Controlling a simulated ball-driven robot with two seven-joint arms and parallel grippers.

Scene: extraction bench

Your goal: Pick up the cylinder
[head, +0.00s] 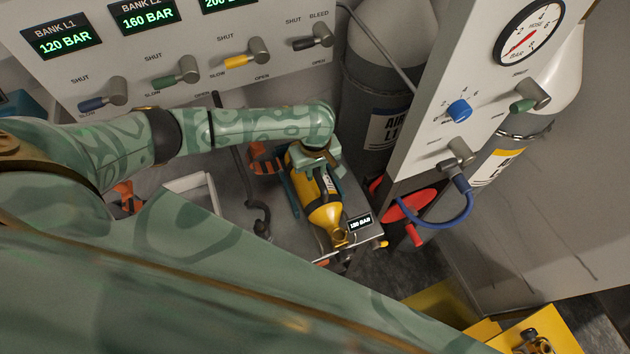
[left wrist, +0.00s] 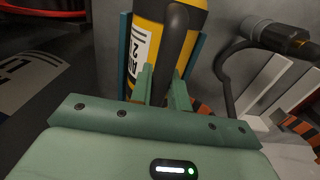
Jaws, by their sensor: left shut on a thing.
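A yellow cylinder (head: 322,205) with a dark band and a white label lies in a teal-sided cradle on the bench, in the middle of the head view. My left gripper (head: 315,155) is at its upper end in that view. In the left wrist view the cylinder (left wrist: 193,25) fills the top middle, and my left gripper's fingers (left wrist: 165,88) are shut on a dark handle (left wrist: 175,45) that runs along it. I cannot tell whether the cylinder is clear of the cradle. My right gripper is not in view.
A blue hose (head: 445,218) loops from the right panel (head: 430,130) near a red disc (head: 412,205). Large grey tanks stand behind. A black hose (head: 256,190) hangs left of the cradle.

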